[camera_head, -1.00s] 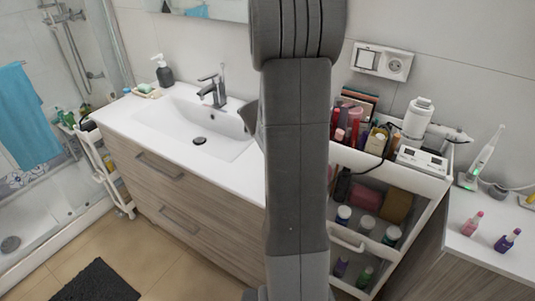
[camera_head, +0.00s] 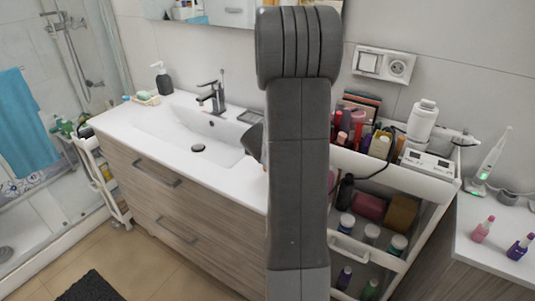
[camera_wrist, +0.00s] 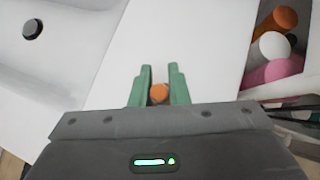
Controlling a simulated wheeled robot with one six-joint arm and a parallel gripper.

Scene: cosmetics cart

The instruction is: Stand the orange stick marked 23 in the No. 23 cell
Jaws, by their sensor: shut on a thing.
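My gripper (camera_wrist: 159,72) has green fingers and is shut on an orange stick (camera_wrist: 159,93), seen nearly end-on above the white counter in the wrist view. No number on the stick can be read. In the head view my arm hides the gripper and the stick. The white cart (camera_head: 440,190) stands right of the washbasin cabinet, its top tier holding several cosmetics. In the wrist view, orange (camera_wrist: 285,17), white (camera_wrist: 273,45) and pink (camera_wrist: 284,69) round-ended items sit at the upper right, apart from the gripper. I cannot make out the No. 23 cell.
The washbasin (camera_head: 185,130) and its faucet (camera_head: 211,97) are to the left. A white bottle-shaped device (camera_head: 422,120) and a white box (camera_head: 427,163) stand on the cart top. Pink (camera_head: 482,230) and purple (camera_head: 520,246) bottles stand on the right counter. The counter around the basin is largely clear.

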